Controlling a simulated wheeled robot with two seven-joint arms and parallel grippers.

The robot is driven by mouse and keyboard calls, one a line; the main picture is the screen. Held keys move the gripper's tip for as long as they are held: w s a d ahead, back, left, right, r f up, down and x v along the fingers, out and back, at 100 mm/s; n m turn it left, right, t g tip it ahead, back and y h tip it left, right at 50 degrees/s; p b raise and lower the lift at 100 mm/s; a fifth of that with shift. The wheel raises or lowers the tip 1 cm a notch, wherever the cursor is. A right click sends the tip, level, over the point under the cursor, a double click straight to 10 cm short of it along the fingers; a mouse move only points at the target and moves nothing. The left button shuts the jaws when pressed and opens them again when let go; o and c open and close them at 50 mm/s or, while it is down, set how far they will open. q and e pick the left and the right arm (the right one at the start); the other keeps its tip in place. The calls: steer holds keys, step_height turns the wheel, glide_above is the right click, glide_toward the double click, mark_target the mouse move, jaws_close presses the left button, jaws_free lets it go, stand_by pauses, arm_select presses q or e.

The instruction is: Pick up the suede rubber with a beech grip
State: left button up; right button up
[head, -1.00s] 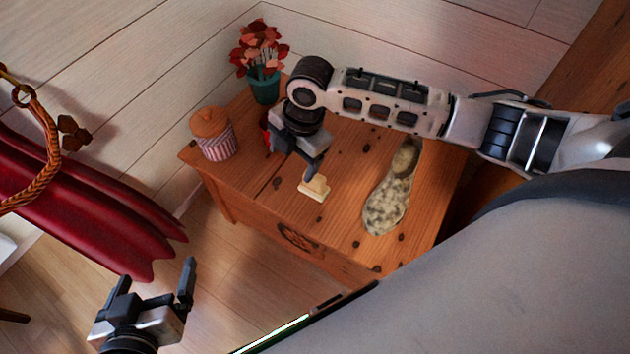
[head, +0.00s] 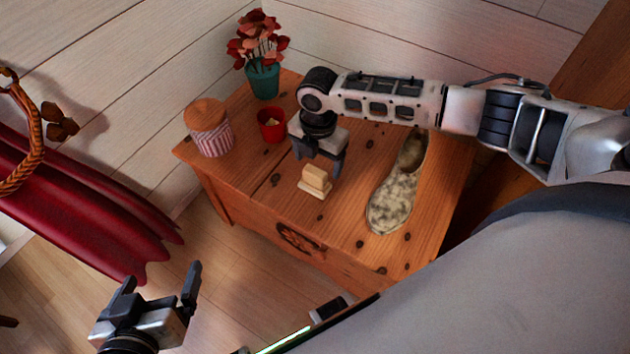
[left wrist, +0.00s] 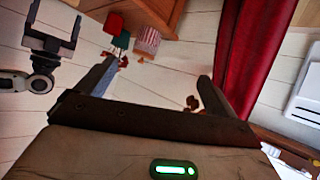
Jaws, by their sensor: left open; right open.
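The suede rubber with a beech grip (head: 314,181) is a small pale block with a light wooden grip on top. It rests on the wooden chest (head: 236,189), left of a mottled shoe. My right gripper (head: 317,164) is open, pointing down just behind and above the rubber, with nothing between its fingers. It also shows open in the left wrist view (left wrist: 52,42). My left gripper (head: 161,277) is open and empty at the lower left, away from the chest. Its fingers also show in the left wrist view (left wrist: 156,75).
The mottled shoe (head: 395,195) lies to the right of the rubber. A red pot (head: 271,131), a striped jar with an orange lid (head: 215,138) and a teal flower pot (head: 263,82) stand on the chest's left and back. Red drapery (head: 80,215) hangs at the left.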

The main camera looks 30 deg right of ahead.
mark_target(315, 171)
steer(key=f, duration=0.1)
steer(key=f+b, duration=0.1)
steer(key=f, duration=0.2)
steer(key=shift+w+a, duration=0.2)
steer(key=shift+a, duration=0.05)
steer(key=shift+f+b, duration=0.3)
steer(key=shift+f, duration=0.25)
steer(key=c, duration=1.1)
arm_select(q)
steer(key=f, duration=0.3)
steer(key=shift+w+d+g, duration=0.15)
steer(key=shift+d+g, duration=0.2)
steer(key=shift+g, duration=0.05)
arm_select(e)
steer(key=shift+r, duration=0.15)
